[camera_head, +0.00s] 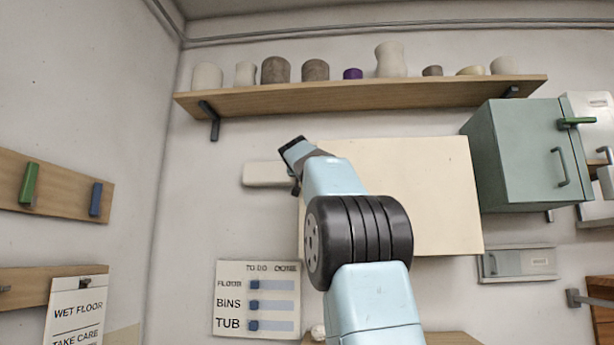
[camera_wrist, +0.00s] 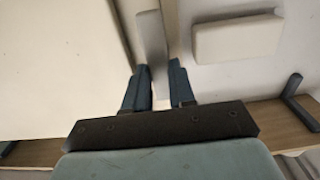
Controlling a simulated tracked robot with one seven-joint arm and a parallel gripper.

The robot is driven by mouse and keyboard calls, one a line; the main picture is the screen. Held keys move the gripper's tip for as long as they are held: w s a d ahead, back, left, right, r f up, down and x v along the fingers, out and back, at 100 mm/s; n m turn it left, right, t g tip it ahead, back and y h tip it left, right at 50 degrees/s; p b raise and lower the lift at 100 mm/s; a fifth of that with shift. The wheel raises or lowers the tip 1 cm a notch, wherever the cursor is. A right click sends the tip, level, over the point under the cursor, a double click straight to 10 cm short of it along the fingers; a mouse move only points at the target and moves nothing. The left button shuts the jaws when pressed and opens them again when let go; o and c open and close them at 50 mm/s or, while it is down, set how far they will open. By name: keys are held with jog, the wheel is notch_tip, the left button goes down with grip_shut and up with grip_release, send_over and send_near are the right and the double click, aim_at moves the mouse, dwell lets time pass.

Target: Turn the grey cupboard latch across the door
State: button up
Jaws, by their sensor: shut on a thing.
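The grey latch (camera_wrist: 150,40) is a flat bar in the wrist view, standing between my two dark fingers. My gripper (camera_wrist: 157,70) is shut on its lower part in that view. The bar runs roughly along the edge of a large cream panel (camera_wrist: 60,60), which looks like the cupboard door, and does not lie across it. In the head view my gripper (camera_head: 296,178) is at the left edge of the cream panel (camera_head: 420,190). The latch is hidden there behind my gripper and arm.
A cream rounded block (camera_head: 264,174) is on the wall left of the panel; it also shows in the wrist view (camera_wrist: 238,38). A wooden shelf (camera_head: 370,97) with several pots runs above. A green cabinet (camera_head: 500,160) hangs to the right. A label board (camera_head: 257,300) is below.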

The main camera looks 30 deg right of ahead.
jog(key=shift+d, duration=0.2)
grip_shut()
jog(key=shift+a, duration=0.1)
jog(key=shift+s+d+f+m, duration=0.15)
jog(key=shift+f+m, duration=0.1)
jog(key=shift+m, duration=2.75)
jog(key=shift+s+d+f+m, duration=0.15)
jog(key=shift+f+m, duration=0.1)
jog(key=shift+m, duration=2.75)
jog(key=shift+d+f+m, duration=0.15)
jog(key=shift+f+m, duration=0.1)
jog(key=shift+m, duration=2.75)
jog(key=o, duration=0.6)
grip_release()
jog(key=shift+o, duration=1.3)
jog(key=shift+r, duration=0.15)
